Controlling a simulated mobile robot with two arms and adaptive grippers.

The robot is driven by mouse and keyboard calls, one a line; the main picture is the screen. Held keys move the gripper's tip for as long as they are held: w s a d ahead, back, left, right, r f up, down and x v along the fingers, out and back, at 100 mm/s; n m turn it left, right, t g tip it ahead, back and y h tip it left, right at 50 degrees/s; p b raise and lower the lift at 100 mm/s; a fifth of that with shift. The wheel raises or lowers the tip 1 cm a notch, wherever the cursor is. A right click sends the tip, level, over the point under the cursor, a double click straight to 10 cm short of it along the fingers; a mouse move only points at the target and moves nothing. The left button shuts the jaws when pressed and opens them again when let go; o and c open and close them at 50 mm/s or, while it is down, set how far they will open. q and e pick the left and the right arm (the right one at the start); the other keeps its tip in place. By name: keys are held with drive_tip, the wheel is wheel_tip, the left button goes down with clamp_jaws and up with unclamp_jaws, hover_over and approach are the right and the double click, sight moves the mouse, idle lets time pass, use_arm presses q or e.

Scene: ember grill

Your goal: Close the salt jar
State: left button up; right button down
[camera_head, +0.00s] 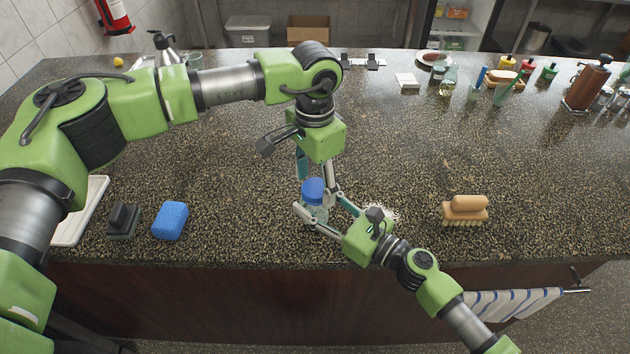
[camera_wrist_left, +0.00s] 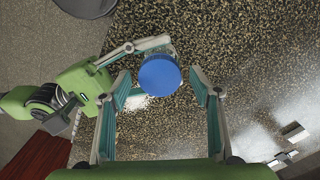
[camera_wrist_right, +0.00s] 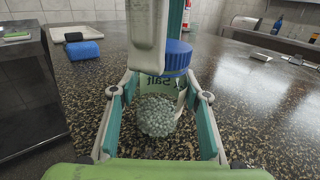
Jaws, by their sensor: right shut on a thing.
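The salt jar (camera_head: 318,214) is clear glass with pale grains inside and stands near the counter's front edge. In the right wrist view the jar (camera_wrist_right: 157,115) shows its "Salt" lettering. A blue lid (camera_head: 313,188) is at its top; whether it is fully seated cannot be told. My right gripper (camera_head: 318,208) is shut on the jar from the side. My left gripper (camera_head: 315,183) points down from above. In the left wrist view its fingers (camera_wrist_left: 160,80) are open on either side of the lid (camera_wrist_left: 159,75), with gaps.
A blue sponge (camera_head: 170,220), a dark scrubber (camera_head: 123,220) and a white tray (camera_head: 82,212) lie left. A wooden brush (camera_head: 465,209) lies right. Bottles stand at the back right.

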use_arm(q)
drive_tip(key=shift+r, duration=2.25)
drive_tip(key=shift+c, duration=0.4)
